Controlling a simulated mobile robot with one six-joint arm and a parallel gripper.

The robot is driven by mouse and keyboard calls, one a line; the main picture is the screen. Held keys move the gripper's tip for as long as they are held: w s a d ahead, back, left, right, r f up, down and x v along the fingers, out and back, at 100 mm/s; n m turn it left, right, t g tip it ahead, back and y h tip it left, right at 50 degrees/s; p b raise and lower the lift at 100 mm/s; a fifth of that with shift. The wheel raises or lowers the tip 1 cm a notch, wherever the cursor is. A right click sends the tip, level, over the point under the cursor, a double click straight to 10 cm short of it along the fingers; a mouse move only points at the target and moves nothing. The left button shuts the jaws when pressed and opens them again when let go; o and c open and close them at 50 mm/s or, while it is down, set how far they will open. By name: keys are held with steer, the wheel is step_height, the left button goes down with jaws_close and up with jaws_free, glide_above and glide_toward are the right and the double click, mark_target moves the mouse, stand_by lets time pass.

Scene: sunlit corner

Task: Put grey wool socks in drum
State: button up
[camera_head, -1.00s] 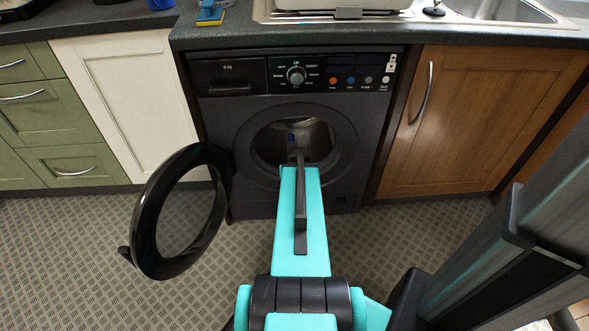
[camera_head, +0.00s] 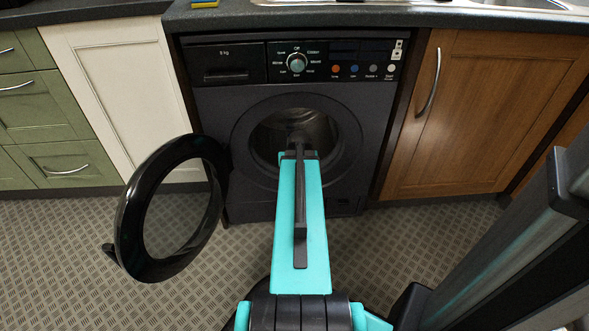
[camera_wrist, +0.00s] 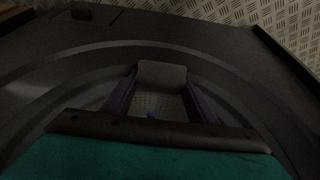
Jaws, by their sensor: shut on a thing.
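The washing machine (camera_head: 240,115) stands under the counter with its round black door (camera_head: 137,215) swung wide open to the left. The drum (camera_head: 318,122) shows through the round opening, its inside dim. My arm reaches straight at the opening, and my wrist hides the lower middle of it. In the dark wrist view my gripper (camera_wrist: 160,82) has a dark finger on each side of a plain grey shape, the grey wool socks (camera_wrist: 162,72) as far as I can tell. The gripper is shut on them, at the opening. How deep they reach is unclear.
A cream cupboard (camera_head: 115,90) and green drawers (camera_head: 55,120) stand left of the machine, a wooden cupboard (camera_head: 470,110) right. The counter (camera_head: 225,18) runs above. The patterned floor (camera_head: 60,250) is clear at the left.

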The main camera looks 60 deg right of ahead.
steer(key=w+d+f+b, duration=0.2)
steer(key=w+d+b, duration=0.2)
steer(key=d, duration=0.5)
steer(key=shift+w, duration=1.25)
step_height(320, 180, down, 4)
steer(key=b, duration=0.2)
steer(key=shift+f+b, duration=0.15)
steer(key=shift+b, duration=0.25)
steer(key=shift+w+d+f+b, duration=0.1)
steer(key=shift+d+f+b, duration=0.1)
steer(key=shift+f+b, duration=0.25)
steer(key=shift+f, duration=0.5)
